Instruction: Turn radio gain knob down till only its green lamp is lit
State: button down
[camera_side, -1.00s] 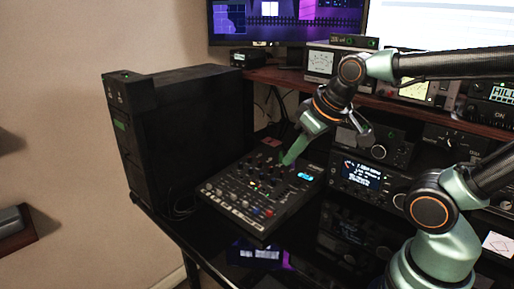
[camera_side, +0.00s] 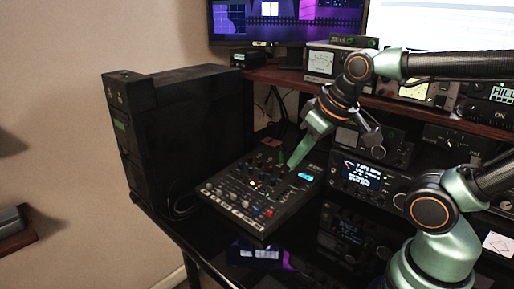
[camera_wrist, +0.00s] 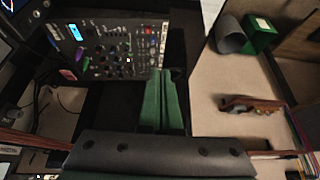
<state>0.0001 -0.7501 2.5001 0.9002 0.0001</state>
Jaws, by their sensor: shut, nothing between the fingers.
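The mixer panel (camera_side: 240,205) lies on the dark desk, covered with small knobs and showing a lit blue display (camera_side: 306,176). It also shows at upper left in the wrist view (camera_wrist: 104,25), with several coloured knobs. I cannot tell which knob is the radio gain knob, nor read its lamp. A radio (camera_side: 362,183) with a lit screen stands right of the mixer. My gripper (camera_side: 291,166) is shut and empty, its green fingers pointing down over the mixer's upper right part. In the wrist view its fingers (camera_wrist: 162,72) meet at the tips; contact with any knob cannot be told.
A tall black case (camera_side: 185,130) stands left of the mixer. Several meters and radios fill the wooden shelf (camera_side: 285,78) behind, below a monitor (camera_side: 290,22). More radio gear is stacked at right. The glossy desk in front of the mixer looks mostly clear.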

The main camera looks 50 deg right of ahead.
jog(key=c, duration=1.1)
grip_release()
jog(key=shift+w+r, duration=0.1)
jog(key=shift+w, duration=0.05)
jog(key=w+d+r+m+g, duration=0.2)
jog(key=w+d+r+m, duration=0.15)
jog(key=w, duration=0.45)
jog(key=m+g, duration=0.4)
jog(key=m, duration=0.1)
send_over(271, 167)
notch_tip(271, 167, down, 11)
notch_tip(271, 167, down, 12)
jog(key=shift+r, duration=0.1)
grip_shut()
